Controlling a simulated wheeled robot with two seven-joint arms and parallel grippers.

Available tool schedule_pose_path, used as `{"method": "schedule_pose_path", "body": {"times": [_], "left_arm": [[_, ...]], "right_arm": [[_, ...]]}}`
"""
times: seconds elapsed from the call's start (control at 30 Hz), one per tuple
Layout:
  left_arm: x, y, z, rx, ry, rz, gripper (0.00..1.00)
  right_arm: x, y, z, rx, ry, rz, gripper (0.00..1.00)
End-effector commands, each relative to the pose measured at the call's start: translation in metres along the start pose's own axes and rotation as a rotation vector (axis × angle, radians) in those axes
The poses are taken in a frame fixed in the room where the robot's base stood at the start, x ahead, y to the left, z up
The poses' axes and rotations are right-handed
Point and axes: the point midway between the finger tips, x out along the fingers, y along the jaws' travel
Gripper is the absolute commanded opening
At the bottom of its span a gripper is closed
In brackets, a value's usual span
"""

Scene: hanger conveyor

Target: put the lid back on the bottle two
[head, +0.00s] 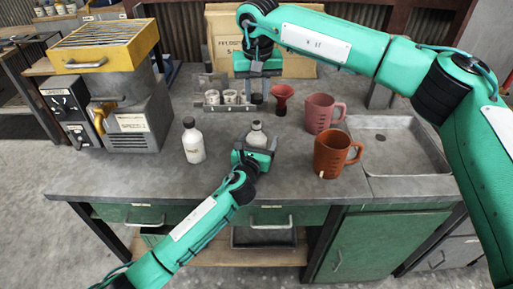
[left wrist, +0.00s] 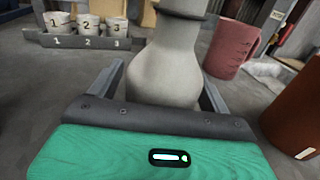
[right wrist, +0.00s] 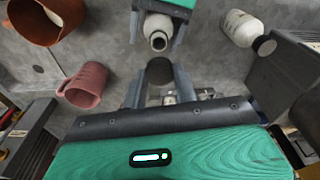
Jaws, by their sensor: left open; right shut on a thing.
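A white bottle (head: 257,134) without a lid stands upright on the bench. It fills the middle of the left wrist view (left wrist: 163,72), and its open neck (right wrist: 158,41) shows in the right wrist view. My left gripper (head: 257,152) is open with its fingers on either side of this bottle; contact cannot be told. My right gripper (head: 257,72) is shut on a dark lid (right wrist: 160,71), held above the bench behind and apart from the bottle. A second white bottle (head: 193,142) with a black lid stands to the left. No number is readable on either bottle.
A rack (head: 224,107) of numbered cups and a red funnel (head: 282,92) stand behind the bottle. A pink jug (head: 318,112) and an orange-brown jug (head: 331,155) stand to the right, before a sink (head: 400,145). A yellow-topped machine (head: 120,90) is at left. The front bench is clear.

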Motion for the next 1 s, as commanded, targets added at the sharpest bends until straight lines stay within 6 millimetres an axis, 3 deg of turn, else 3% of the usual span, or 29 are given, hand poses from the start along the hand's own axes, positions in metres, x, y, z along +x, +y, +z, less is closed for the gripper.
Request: {"method": "schedule_pose_path", "body": {"times": [0.13,0.47,0.67,1.0], "left_arm": [[0.0,0.0,0.0,0.0,0.0,0.0,0.8],[0.0,0.0,0.0,0.0,0.0,0.0,0.16],[0.0,0.0,0.0,0.0,0.0,0.0,0.13],[0.0,0.0,0.0,0.0,0.0,0.0,0.13]], "right_arm": [[0.0,0.0,0.0,0.0,0.0,0.0,0.08],[0.0,0.0,0.0,0.0,0.0,0.0,0.08],[0.009,0.0,0.001,0.0,0.0,0.0,0.08],[0.049,0.0,0.006,0.0,0.004,0.0,0.08]]}}
